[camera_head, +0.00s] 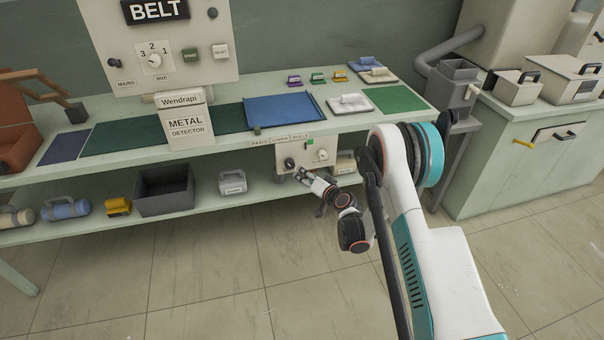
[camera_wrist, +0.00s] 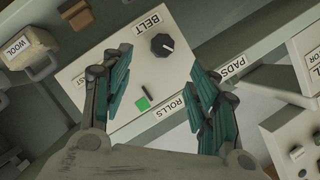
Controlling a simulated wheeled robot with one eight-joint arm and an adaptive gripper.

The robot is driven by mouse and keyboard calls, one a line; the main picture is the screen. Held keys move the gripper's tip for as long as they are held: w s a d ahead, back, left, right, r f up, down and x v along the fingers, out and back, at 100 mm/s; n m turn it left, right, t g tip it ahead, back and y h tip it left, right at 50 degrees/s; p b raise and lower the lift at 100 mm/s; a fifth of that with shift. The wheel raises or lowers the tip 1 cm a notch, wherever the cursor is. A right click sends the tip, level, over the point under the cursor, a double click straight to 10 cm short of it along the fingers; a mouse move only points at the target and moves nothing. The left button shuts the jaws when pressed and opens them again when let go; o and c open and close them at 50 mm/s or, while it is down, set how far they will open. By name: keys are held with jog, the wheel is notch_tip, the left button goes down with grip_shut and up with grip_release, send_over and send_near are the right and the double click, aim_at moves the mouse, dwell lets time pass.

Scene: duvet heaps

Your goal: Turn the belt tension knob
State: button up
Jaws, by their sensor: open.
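A black round knob (camera_wrist: 161,45) with a pale pointer line sits beside the label BELT on a cream panel in the wrist view. The panel (camera_head: 295,152) hangs under the bench's front edge in the head view, its dark knob (camera_head: 290,163) facing out. My gripper (camera_head: 303,174) is in front of this panel, pointing at it. In the wrist view the teal-padded fingers (camera_wrist: 160,62) stand wide apart, empty, with the knob between and slightly beyond their tips. Whether a finger touches the panel cannot be told.
The panel also has a green square (camera_wrist: 142,104) and a small black lever (camera_wrist: 147,91). A larger BELT board (camera_head: 155,40) with a numbered dial stands behind the bench. A grey bin (camera_head: 165,190) and a yellow item (camera_head: 118,207) are on the lower shelf.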

aim_at(290, 166)
notch_tip(290, 166, up, 2)
jog(key=s+a+r+n+h+p, duration=0.1)
jog(key=s+a+n+h+p, duration=0.25)
jog(key=n, duration=0.25)
jog(key=b+x, duration=0.1)
jog(key=x, duration=0.3)
jog(key=b+x, duration=0.1)
jog(key=x, duration=0.3)
jog(key=d+b+x, duration=0.1)
jog(key=x, duration=0.4)
jog(key=shift+w+f+b, duration=0.15)
jog(key=shift+w+b, duration=0.1)
jog(key=shift+b, duration=0.15)
jog(key=shift+w+a+f, duration=0.1)
jog(key=shift+w, duration=0.4)
jog(key=c, duration=1.1)
